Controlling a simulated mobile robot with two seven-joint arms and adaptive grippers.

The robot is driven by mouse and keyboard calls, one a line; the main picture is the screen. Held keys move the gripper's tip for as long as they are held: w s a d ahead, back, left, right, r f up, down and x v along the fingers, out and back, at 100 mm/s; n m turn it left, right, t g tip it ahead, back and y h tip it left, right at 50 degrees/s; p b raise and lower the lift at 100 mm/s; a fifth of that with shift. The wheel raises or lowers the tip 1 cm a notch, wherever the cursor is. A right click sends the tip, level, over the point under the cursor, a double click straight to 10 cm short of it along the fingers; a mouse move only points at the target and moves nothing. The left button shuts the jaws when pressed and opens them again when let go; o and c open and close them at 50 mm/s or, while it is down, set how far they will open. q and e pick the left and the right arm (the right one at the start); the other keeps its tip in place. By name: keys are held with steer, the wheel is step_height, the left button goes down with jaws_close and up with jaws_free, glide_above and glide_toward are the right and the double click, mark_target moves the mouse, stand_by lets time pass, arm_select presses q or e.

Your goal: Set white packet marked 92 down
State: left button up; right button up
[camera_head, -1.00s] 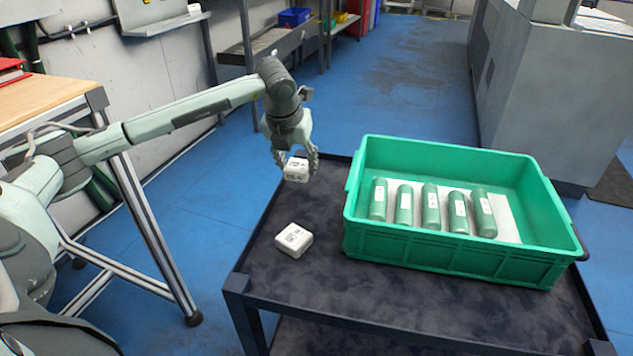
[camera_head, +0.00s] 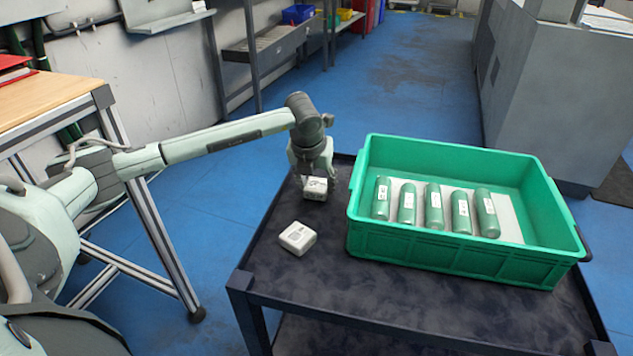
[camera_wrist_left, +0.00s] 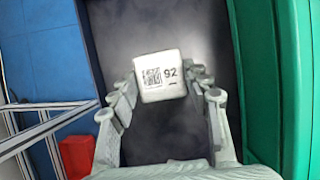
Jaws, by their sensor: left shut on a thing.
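The white packet marked 92 (camera_wrist_left: 160,77) has a square code and the number on its face in the left wrist view. In the head view the packet (camera_head: 315,190) is at the far left part of the dark cart top, left of the green crate. My left gripper (camera_head: 317,184) is shut on it, with one finger on each side (camera_wrist_left: 163,88). I cannot tell whether its underside touches the cart. A second white packet (camera_head: 297,238) lies nearer on the cart top, apart from the held one. My right gripper is not in view.
The green crate (camera_head: 460,258) fills the right of the dark cart (camera_head: 330,277) and holds several green cylinders (camera_head: 434,207) on a white insert. The cart top in front of the crate is clear. A wooden-topped table (camera_head: 45,100) stands at the left.

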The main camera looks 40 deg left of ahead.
arm_select(q)
steer(key=shift+f, duration=0.1)
steer(key=o, duration=1.4)
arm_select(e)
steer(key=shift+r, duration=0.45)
